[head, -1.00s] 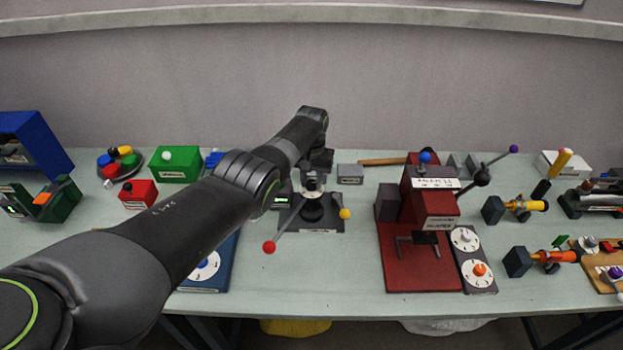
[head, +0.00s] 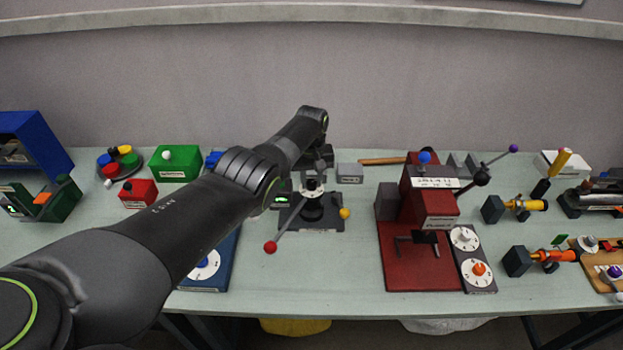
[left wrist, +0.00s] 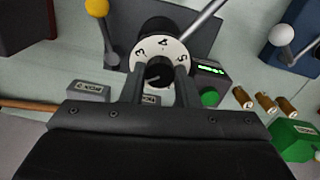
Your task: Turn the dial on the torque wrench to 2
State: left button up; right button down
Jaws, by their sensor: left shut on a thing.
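The white numbered dial (head: 312,186) with a dark knob sits on top of the black lever device (head: 325,219) at mid table. In the left wrist view the dial (left wrist: 149,50) shows several digits around its rim. My left gripper (left wrist: 160,78) is shut on the black knob (left wrist: 158,71) at the dial's centre, one finger on each side. A pale line shows on the knob, but I cannot tell which number it points at. In the head view my left arm hides part of the device and most of the left gripper. My right gripper is not in view.
A rod with a red ball (head: 270,247) and a yellow ball (head: 345,213) stick out from the device. A green-lit display (left wrist: 209,70) is beside the dial. A red press (head: 420,265) stands to the right. A blue board (head: 212,277) lies to the left.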

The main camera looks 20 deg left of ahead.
aim_at(312, 182)
pick_arm(q)
jog(key=shift+w+r, duration=0.1)
jog(key=shift+r, duration=0.05)
jog(key=o, duration=0.8)
jog(key=shift+c, duration=0.2)
jog(key=shift+o, duration=1.1)
jog(key=shift+r+p, duration=0.3)
notch_tip(312, 182, up, 5)
jog(key=shift+f+p, duration=0.15)
jog(key=shift+p, duration=0.6)
notch_tip(312, 182, up, 12)
jog(key=b, duration=0.3)
jog(key=shift+f, duration=0.1)
